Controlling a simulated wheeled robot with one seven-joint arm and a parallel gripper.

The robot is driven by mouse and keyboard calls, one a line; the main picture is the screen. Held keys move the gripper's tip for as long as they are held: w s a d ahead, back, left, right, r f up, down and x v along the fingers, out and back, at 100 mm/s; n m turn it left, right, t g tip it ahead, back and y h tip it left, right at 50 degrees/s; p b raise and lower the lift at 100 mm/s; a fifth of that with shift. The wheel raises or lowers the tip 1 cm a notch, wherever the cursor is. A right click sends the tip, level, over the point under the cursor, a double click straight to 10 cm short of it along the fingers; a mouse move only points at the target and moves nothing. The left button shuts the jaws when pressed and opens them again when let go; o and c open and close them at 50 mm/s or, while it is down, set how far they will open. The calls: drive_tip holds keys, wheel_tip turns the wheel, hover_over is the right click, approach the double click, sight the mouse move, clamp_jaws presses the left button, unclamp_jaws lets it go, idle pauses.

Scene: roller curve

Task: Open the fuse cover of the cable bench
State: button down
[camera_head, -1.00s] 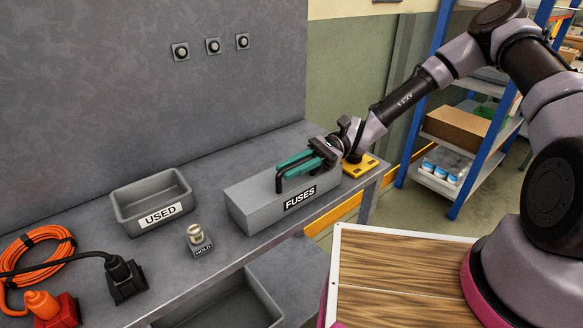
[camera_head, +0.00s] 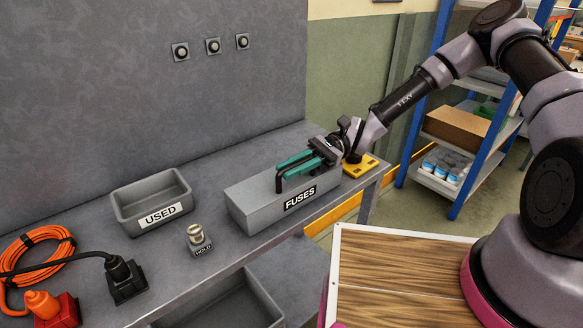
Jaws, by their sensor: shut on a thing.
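The fuse cover is the lid of the grey box (camera_head: 250,208) labelled FUSES, which stands on the cable bench (camera_head: 215,158). The lid lies flat on the box, and a black bar handle (camera_head: 279,182) rises from its top. My gripper (camera_head: 285,172) has teal fingers and reaches in from the right, low over the lid. Its fingertips are at the handle, and it is shut on the handle. The fingers hide part of the handle and lid.
A grey USED bin (camera_head: 150,201) and a small HOLD block (camera_head: 200,240) stand left of the box. An orange cable coil (camera_head: 35,255) and plugs lie at far left. A yellow block (camera_head: 362,166) is right of the box. A blue-framed shelf (camera_head: 480,150) stands behind my arm.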

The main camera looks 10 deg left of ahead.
drive_tip(key=shift+w, duration=0.1)
drive_tip(key=shift+w+a+r+m, duration=0.4)
drive_tip(key=shift+a+m, duration=0.1)
drive_tip(key=shift+m, duration=0.1)
drive_tip(key=w+a+f+m, duration=0.2)
drive_tip(key=w+a+m, duration=0.9)
drive_tip(key=a+m, duration=0.2)
drive_tip(key=shift+w+a+f+m, duration=0.15)
drive_tip(key=shift+w+a+m, duration=0.2)
drive_tip(key=shift+m, duration=0.95)
drive_tip(key=c, duration=0.8)
unclamp_jaws()
drive_tip(key=shift+c, duration=0.2)
